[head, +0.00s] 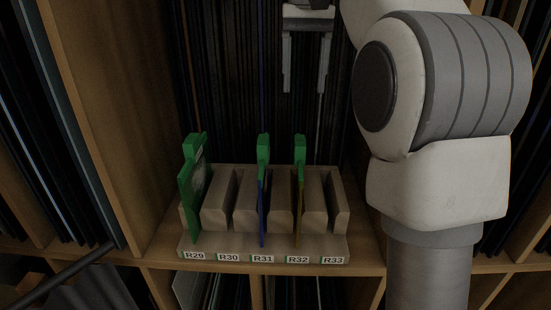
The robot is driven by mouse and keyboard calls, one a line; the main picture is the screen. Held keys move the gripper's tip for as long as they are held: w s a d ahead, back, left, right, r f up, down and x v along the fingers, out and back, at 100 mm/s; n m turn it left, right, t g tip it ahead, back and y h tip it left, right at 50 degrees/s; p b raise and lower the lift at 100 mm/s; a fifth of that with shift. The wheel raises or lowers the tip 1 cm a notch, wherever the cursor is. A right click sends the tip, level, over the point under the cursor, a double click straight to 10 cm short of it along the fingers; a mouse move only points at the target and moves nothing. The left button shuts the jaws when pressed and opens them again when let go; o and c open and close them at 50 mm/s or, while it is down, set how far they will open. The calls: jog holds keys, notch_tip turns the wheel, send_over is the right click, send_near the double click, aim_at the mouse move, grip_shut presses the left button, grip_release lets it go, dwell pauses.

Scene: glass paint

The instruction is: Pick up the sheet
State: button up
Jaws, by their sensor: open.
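Three thin upright sheets stand in a slotted beige rack (222,243) on a wooden shelf, each with a green piece at its top. A green sheet (190,200) stands in the slot labelled R29 and faces partly toward me. A blue sheet (262,210) stands edge-on at R31. A yellow sheet (298,208) stands edge-on at R32. The R30 and R33 slots hold no sheet. Which sheet the task means cannot be told. My gripper (304,90) is open and empty, fingers pointing down, above and apart from the sheets, a little right of the R32 one.
Wooden uprights (105,110) bound the compartment. Dark panels (225,80) stand packed upright behind the rack. A dark rod (75,272) crosses the lower left. More sheets fill the neighbouring compartments. My arm covers the right side of the view.

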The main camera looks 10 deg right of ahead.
jog(key=w, duration=0.1)
jog(key=b, duration=0.3)
send_near(299, 159)
jog(key=w+f, duration=0.1)
jog(key=f, duration=0.1)
jog(key=w+f, duration=0.1)
jog(key=f, duration=0.1)
jog(key=w+f, duration=0.1)
jog(key=f, duration=0.1)
jog(key=shift+w+d, duration=0.35)
jog(key=shift+d, duration=0.05)
jog(key=shift+s+f, duration=0.25)
jog(key=shift+f, duration=0.9)
jog(key=shift+s+f, duration=0.25)
jog(key=shift+f, duration=1.35)
grip_shut()
jog(key=shift+r, duration=0.1)
